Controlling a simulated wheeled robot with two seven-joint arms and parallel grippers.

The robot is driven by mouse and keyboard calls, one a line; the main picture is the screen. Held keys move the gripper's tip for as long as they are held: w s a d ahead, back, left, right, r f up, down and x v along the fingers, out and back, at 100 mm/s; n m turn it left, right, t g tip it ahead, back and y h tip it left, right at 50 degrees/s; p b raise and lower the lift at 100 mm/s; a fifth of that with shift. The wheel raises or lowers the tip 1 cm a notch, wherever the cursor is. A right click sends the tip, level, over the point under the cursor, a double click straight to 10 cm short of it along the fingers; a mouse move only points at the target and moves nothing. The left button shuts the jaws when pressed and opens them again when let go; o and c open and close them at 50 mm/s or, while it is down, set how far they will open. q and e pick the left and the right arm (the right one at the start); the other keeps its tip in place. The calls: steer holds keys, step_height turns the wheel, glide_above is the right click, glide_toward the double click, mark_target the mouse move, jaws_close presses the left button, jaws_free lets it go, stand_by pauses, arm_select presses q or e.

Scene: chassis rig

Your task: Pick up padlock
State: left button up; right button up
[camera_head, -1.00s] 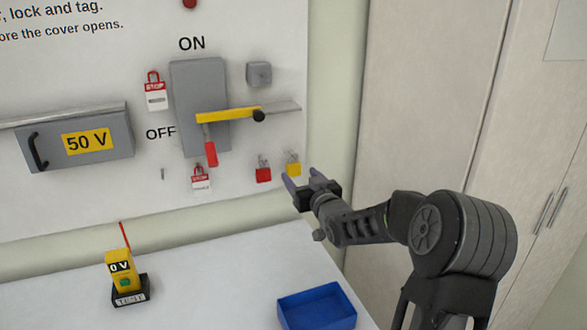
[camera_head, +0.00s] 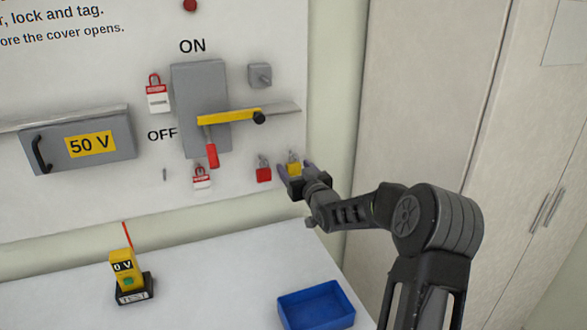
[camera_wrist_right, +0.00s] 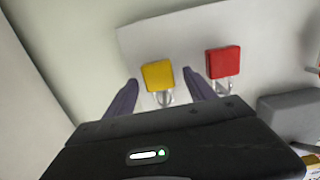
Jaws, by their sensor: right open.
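A yellow padlock (camera_head: 294,169) hangs on the white board at the lower right. A red padlock (camera_head: 263,174) hangs just left of it. My right gripper (camera_head: 295,168) is open, with its fingers on either side of the yellow padlock. In the right wrist view the yellow padlock (camera_wrist_right: 158,75) shows between the two fingertips (camera_wrist_right: 162,82), and the red padlock (camera_wrist_right: 223,62) is outside them, to the right. I cannot tell whether the fingers touch the yellow padlock. My left gripper is not in view.
A grey switch box (camera_head: 200,100) with a yellow lever (camera_head: 228,117) is above and left of the padlocks. Red-and-white tags (camera_head: 157,93) hang on the board. A blue tray (camera_head: 316,305) and a yellow tester (camera_head: 124,268) stand on the table. Cabinets (camera_head: 440,90) are at right.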

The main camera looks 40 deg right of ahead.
steer(key=shift+c, duration=0.5)
jaws_close()
